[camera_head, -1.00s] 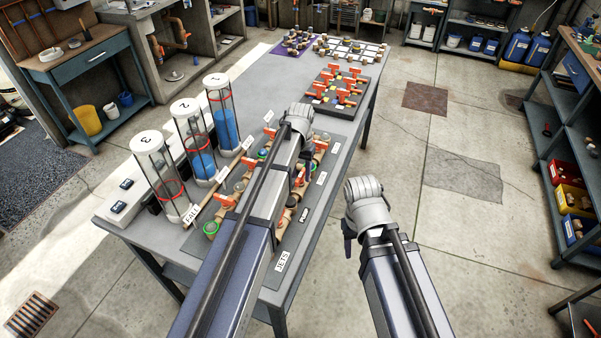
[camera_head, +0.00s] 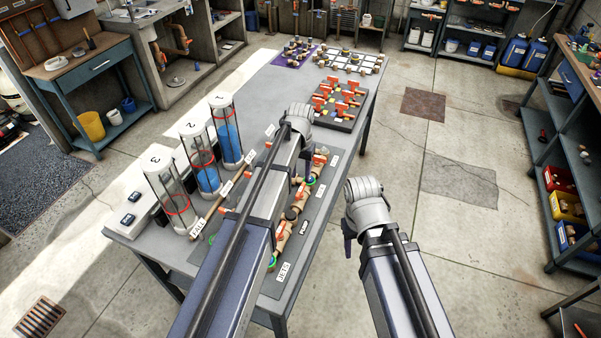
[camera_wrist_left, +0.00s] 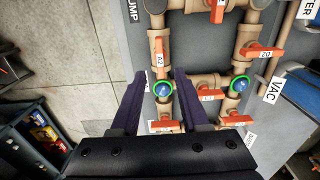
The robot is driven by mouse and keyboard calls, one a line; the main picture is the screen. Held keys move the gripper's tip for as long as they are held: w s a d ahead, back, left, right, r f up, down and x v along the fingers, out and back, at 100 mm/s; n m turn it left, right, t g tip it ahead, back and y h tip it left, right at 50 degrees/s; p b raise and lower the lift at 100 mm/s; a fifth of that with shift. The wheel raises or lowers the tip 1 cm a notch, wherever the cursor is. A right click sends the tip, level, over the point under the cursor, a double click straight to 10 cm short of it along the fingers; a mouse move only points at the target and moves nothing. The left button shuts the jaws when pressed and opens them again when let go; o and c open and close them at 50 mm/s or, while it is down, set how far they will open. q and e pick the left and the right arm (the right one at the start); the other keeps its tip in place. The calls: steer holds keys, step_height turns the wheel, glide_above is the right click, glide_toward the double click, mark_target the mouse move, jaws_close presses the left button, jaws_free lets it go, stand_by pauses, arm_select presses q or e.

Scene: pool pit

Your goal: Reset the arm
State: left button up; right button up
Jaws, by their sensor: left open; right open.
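My left arm reaches up over the table (camera_head: 262,90) in the head view, its wrist above the pipe board (camera_head: 322,200); the head view hides its fingers. In the left wrist view my left gripper (camera_wrist_left: 160,76) is open and empty, two dark fingers apart. Between and beyond them are tan pipes, a red valve handle (camera_wrist_left: 160,58) and a green-ringed blue gauge (camera_wrist_left: 163,91). Whether the fingers touch anything cannot be told. My right arm extends past the table's right side, over the floor. Only a dark bit of my right gripper (camera_head: 348,248) shows beneath its wrist.
Three numbered clear cylinders (camera_head: 206,168) stand left of my left arm. A dark tray of red-handled valves (camera_head: 338,102) lies farther back. A shelf with colored bins (camera_head: 567,205) stands at right. Open concrete floor (camera_head: 450,240) lies between the table and that shelf.

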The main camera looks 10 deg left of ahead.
arm_select(q)
steer(key=shift+r, duration=0.4)
steer(key=shift+s+f, duration=0.1)
arm_select(e)
steer(key=shift+r, duration=0.3)
